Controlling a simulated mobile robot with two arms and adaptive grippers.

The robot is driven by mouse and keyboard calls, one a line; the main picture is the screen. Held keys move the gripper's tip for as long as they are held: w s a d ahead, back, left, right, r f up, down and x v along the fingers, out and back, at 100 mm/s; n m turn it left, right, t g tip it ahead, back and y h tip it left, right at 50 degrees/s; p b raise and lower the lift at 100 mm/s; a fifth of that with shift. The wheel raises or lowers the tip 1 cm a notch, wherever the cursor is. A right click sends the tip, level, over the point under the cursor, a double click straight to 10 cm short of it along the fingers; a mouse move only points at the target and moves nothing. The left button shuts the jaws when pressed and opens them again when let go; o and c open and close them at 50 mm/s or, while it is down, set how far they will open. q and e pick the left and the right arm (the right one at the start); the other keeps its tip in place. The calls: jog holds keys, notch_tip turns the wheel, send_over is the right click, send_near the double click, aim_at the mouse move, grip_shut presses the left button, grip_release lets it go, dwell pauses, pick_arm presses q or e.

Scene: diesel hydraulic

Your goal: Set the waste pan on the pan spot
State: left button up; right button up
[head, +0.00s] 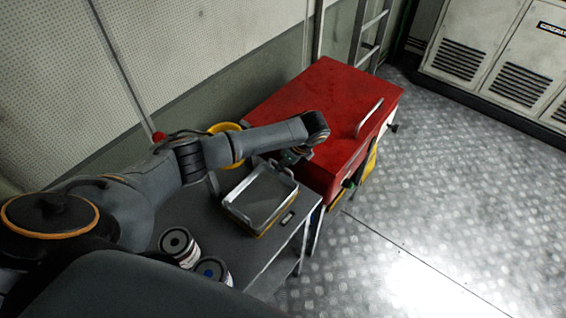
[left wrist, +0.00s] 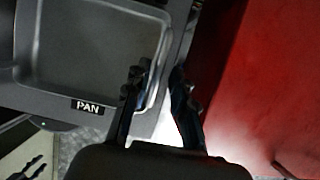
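The waste pan (head: 262,198) is a shallow grey rectangular tray near the cart top's right end. It also shows in the left wrist view (left wrist: 85,50), beside a "PAN" label (left wrist: 88,107) on the dark surface, also visible in the head view (head: 287,217). Whether it rests fully on that surface is hard to tell. My left gripper (head: 287,159) is at the pan's far right corner. In the left wrist view its fingers (left wrist: 163,82) are apart, one over the pan's edge, one outside it. Contact with the rim is unclear. My right gripper is out of view.
A red cabinet (head: 325,110) stands close beside the pan on the right. Two cans (head: 178,246) (head: 212,271) stand on the cart's near end. A yellow round object (head: 228,130) is behind my arm. The metal floor (head: 430,220) at right is clear.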

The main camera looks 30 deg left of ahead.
pick_arm(q)
jog(key=o, duration=0.6)
jog(key=shift+c, duration=0.2)
